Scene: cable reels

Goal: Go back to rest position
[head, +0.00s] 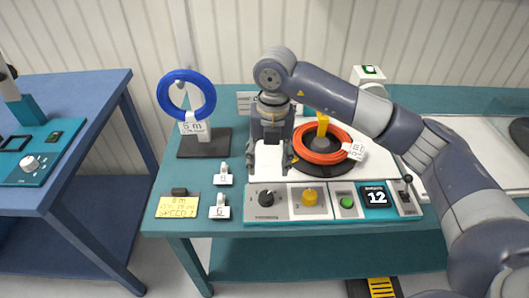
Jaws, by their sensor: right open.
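My right arm comes in from the right and reaches over the teal table (235,261). My right gripper (269,167) points down, open, with nothing between its fingers. It is in front of a white board and just left of the orange cable coil (310,157). Whether its fingertips touch anything below is hard to tell. The blue cable coil (163,98) hangs on a stand to the gripper's left, with a "5 m" tag. My left gripper is not in the picture.
A control panel (282,216) with knobs, a green button, a lever and a display reading 12 lies along the front edge. Small numbered tags (220,212) and a yellow note (178,208) lie left of it. A blue table (95,87) stands at left, across a gap.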

